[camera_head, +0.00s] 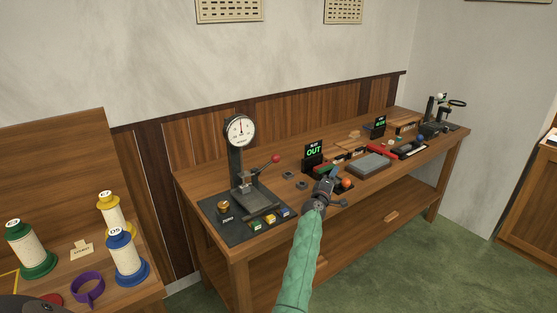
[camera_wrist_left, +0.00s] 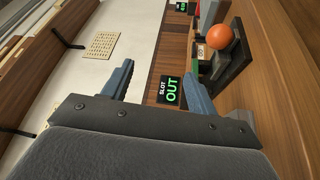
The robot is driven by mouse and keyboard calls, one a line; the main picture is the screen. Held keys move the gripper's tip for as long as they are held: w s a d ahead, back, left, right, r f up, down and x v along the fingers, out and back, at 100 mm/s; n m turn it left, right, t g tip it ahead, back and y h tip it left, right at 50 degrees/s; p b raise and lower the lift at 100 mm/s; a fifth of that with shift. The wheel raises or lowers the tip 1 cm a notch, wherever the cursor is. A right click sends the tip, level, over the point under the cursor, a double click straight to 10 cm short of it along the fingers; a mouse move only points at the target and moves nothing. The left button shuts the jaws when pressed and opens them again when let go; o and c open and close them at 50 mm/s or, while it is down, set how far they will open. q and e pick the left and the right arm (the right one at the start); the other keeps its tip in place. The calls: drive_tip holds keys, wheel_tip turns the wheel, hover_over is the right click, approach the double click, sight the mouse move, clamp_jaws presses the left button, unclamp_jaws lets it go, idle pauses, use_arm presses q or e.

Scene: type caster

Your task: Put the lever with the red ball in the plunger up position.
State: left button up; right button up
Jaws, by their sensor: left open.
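The lever with the red ball (camera_head: 275,159) is on the dial press (camera_head: 238,165) at the near left end of the long workbench. Its arm slants up to the right from the press column, with the ball at its raised end. The plunger is too small to make out clearly. My left gripper (camera_head: 331,174) is over the bench, right of the press and apart from the red ball, close to an orange ball (camera_head: 347,183). In the left wrist view its two fingers (camera_wrist_left: 158,86) are spread with nothing between them. My right gripper is not in view.
A sign reading SLOT OUT (camera_wrist_left: 168,91) stands close beyond my fingers; it also shows in the head view (camera_head: 314,151). The orange ball also shows in the wrist view (camera_wrist_left: 219,37). A grey block (camera_head: 369,165) and red tool lie farther right. Spools (camera_head: 127,257) stand on the left table.

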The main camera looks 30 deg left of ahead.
use_arm(q)
drive_tip(key=s+a+r+n+g+y, duration=0.15)
drive_tip(key=a+r+n+y, duration=0.35)
drive_tip(key=a+n+y, duration=0.7)
drive_tip(key=n+g, duration=0.7)
drive_tip(key=n, duration=0.9)
approach(277, 161)
drive_tip(key=shift+t+y, duration=0.25)
drive_tip(key=shift+y, duration=0.05)
drive_tip(key=x, duration=0.4)
drive_tip(key=shift+w+a+f, duration=0.2)
drive_tip(key=shift+w+f, duration=0.05)
drive_tip(key=p+x, duration=0.1)
drive_tip(key=x, duration=0.6)
drive_tip(key=shift+w+a, duration=0.1)
drive_tip(key=shift+w+a+f, duration=0.1)
drive_tip(key=shift+a, duration=0.05)
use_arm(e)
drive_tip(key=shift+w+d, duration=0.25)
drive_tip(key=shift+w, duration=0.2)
